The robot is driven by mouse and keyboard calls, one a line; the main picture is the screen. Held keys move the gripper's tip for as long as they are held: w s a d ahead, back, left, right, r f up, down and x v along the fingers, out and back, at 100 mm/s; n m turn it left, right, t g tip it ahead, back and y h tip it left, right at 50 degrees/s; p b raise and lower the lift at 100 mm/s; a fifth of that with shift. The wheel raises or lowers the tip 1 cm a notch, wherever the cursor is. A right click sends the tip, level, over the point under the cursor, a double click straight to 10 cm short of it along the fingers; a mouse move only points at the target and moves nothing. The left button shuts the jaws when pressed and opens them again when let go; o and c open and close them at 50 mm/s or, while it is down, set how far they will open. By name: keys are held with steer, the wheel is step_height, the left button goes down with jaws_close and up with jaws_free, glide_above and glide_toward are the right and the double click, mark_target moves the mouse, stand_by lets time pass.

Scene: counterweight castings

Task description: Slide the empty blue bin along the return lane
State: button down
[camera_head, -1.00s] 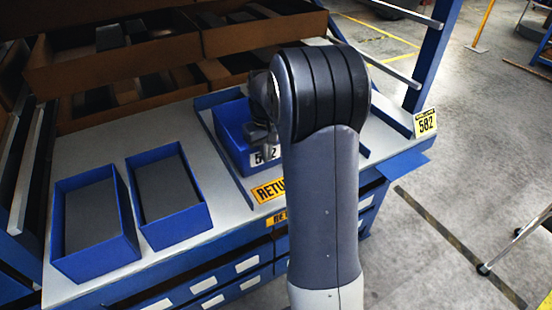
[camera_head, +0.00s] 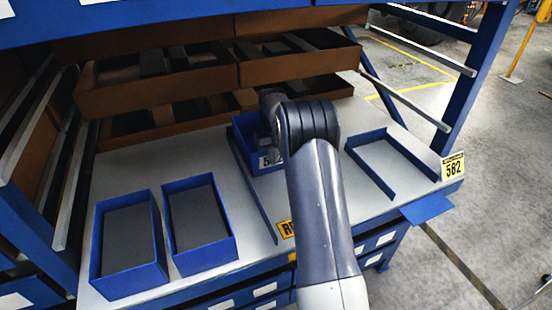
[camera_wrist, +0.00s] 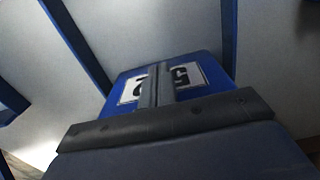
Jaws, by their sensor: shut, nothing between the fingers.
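The blue bin (camera_head: 243,132) stands at the far end of the return lane in the head view, partly behind my arm. The visible part of its inside looks bare. Its white number label (camera_head: 268,161) faces the front. The lane's left blue rail (camera_head: 253,190) runs forward from beside the bin to the yellow return sign (camera_head: 286,229), partly covered by my arm. In the wrist view, my gripper (camera_wrist: 155,84) is shut and empty in front of the bin's labelled wall (camera_wrist: 208,68). Contact is unclear. My arm hides the fingertips in the head view.
Brown trays (camera_head: 160,88) rise behind. A blue-railed bay (camera_head: 372,170) by the 582 sign (camera_head: 453,168) is empty.

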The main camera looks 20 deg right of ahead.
steer(key=shift+s, duration=0.1)
stand_by(0.3)
steer(key=s+d+b, duration=0.1)
steer(key=s+b, duration=1)
steer(key=s, duration=1.9)
steer(key=shift+s+r, duration=0.25)
steer(key=shift+w, duration=0.1)
steer(key=w+p, duration=0.2)
steer(key=w, duration=0.4)
steer(key=w+p, duration=0.1)
steer(key=w, duration=0.5)
steer(key=w+p, duration=0.2)
steer(key=w, duration=0.5)
steer(key=shift+w+a+f+p, duration=0.1)
steer(key=shift+a+f+p, duration=0.1)
steer(key=shift+a+p, duration=0.1)
